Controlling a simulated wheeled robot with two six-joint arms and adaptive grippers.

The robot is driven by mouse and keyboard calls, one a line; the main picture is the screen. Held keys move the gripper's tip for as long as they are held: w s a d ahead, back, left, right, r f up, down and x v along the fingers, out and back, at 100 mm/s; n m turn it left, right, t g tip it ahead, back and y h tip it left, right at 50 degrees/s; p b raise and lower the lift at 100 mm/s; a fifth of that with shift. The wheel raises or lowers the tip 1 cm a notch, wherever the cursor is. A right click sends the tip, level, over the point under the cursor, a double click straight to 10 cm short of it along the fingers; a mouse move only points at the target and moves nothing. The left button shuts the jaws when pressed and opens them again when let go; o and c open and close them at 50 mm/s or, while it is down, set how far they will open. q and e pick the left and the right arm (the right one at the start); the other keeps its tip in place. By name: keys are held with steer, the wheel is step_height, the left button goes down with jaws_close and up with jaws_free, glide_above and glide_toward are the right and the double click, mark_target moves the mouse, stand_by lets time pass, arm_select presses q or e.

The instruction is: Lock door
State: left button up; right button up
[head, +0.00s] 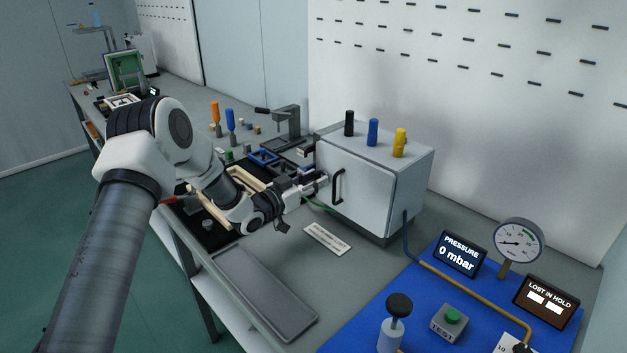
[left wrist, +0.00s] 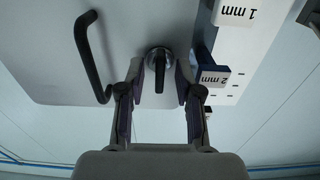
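The white cabinet door (head: 365,190) looks shut on its box, with a dark bar handle (head: 338,187) that also shows in the left wrist view (left wrist: 91,55). A dark latch lever on a round base (left wrist: 158,68) is on the door beside the handle in the left wrist view; its arm points towards the bottom of that picture. My left gripper (head: 321,179) is at the door's left side. Its two fingers (left wrist: 159,82) are open, one on each side of the lever, with gaps visible. The lever is hard to make out in the head view. My right gripper is not in view.
Black, blue and yellow pegs (head: 373,132) stand on the cabinet. A grey tray (head: 265,290) lies in front on the bench. A blue panel (head: 420,300) with gauge (head: 519,242) and displays is at right. Labelled blocks (left wrist: 213,78) sit close to the fingers in the wrist view.

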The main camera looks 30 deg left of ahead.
arm_select(q)
steer(key=shift+s+r, duration=0.1)
steer(key=shift+s, duration=0.05)
jaws_close()
steer(key=shift+m, duration=0.4)
steer(key=m+b, duration=0.1)
steer(key=m, duration=0.2)
steer(key=shift+m+b, duration=0.3)
steer(key=shift+b, duration=0.05)
steer(key=m+b, duration=0.1)
steer(key=m, duration=0.3)
steer(key=shift+d+m+b, duration=0.1)
steer(key=shift+m+b, duration=0.2)
steer(key=shift+b, duration=0.05)
steer(key=shift+m+b, duration=2.15)
steer(key=shift+m, duration=2.35)
